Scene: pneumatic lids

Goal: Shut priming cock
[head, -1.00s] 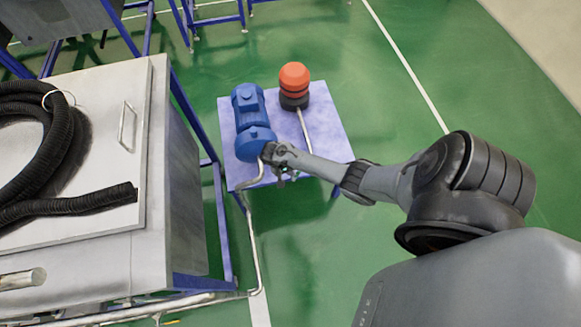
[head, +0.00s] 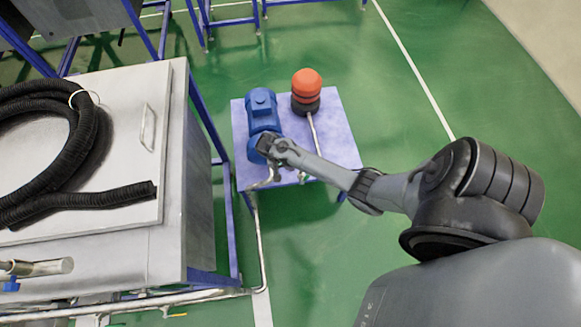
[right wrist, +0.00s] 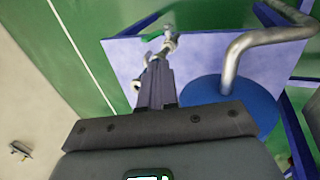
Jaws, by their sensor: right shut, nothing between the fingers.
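The priming cock appears to be the small metal fitting with a green lever (right wrist: 153,37) in the right wrist view, on piping over the pale table. In the head view it is too small to make out clearly. My right gripper (right wrist: 157,66) has its fingers together, with nothing between them. The cock lies just past the fingertips; I cannot tell whether they touch it. In the head view the right gripper (head: 265,144) is over the near end of the blue pump (head: 263,110) and hides part of it. My left gripper is not in view.
The pump and an orange-topped black vessel (head: 306,92) stand on a lavender table (head: 340,140). A bent steel pipe (right wrist: 235,55) passes close to the gripper's right in the wrist view. A steel cabinet with black hose (head: 75,160) stands left. Green floor is open at right.

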